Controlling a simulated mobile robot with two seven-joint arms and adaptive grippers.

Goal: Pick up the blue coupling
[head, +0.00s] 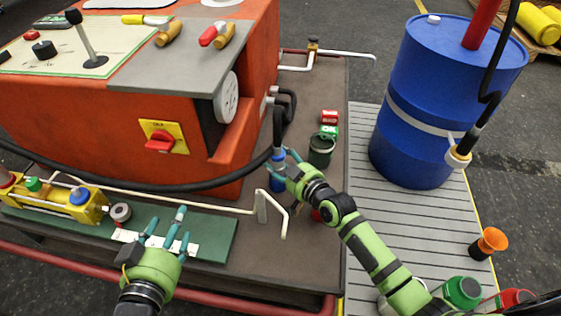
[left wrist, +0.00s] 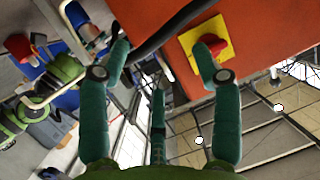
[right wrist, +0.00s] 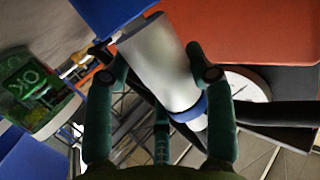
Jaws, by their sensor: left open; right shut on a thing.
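The blue coupling (head: 279,156) hangs upright at the end of a black hose beside the orange machine's right side. It has a blue ring and a silver barrel. My right gripper (head: 289,168) is shut on it from the right. In the right wrist view the coupling's silver barrel (right wrist: 160,65) lies between the fingers, with its blue ring towards the hose and a blue part at its other end. Whether that end touches anything is unclear. My left gripper (head: 170,235) is open and empty above the green board (head: 215,240) at the front.
A white bent pipe (head: 262,208) stands just below the coupling. The blue barrel (head: 435,100) stands further right on slatted flooring. A yellow cylinder (head: 60,203) lies at left.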

